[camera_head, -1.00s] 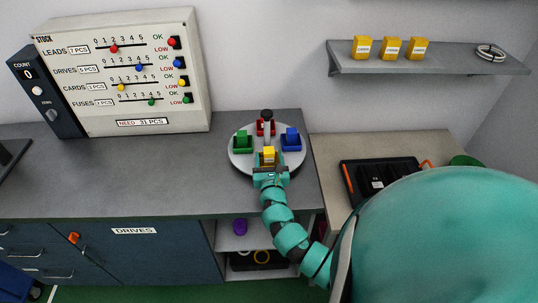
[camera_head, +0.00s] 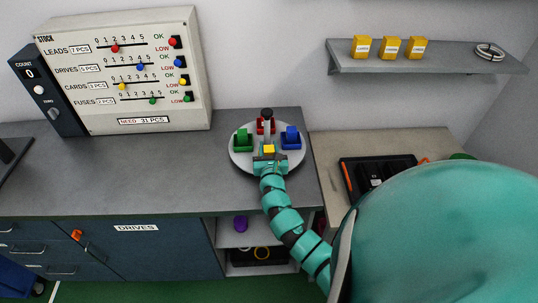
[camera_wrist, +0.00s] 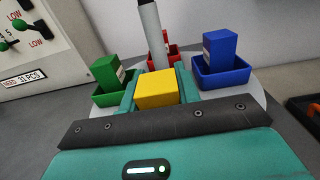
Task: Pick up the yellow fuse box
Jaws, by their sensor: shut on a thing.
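The yellow fuse box (camera_wrist: 157,92) sits between the fingers of my gripper (camera_wrist: 156,90), which is shut on it. In the head view the yellow box (camera_head: 268,149) is at the front of the round grey turntable (camera_head: 240,162), with my gripper (camera_head: 268,158) at its near side. Its lower part is hidden in both views, so I cannot tell whether it still touches the turntable or a tray.
A green box (camera_wrist: 105,73) in a green tray stands left, a blue box (camera_wrist: 219,49) in a blue tray right, and a red tray (camera_wrist: 173,53) behind the central post (camera_wrist: 151,30). A stock board (camera_head: 130,60) stands left. Three yellow boxes (camera_head: 390,47) sit on a shelf.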

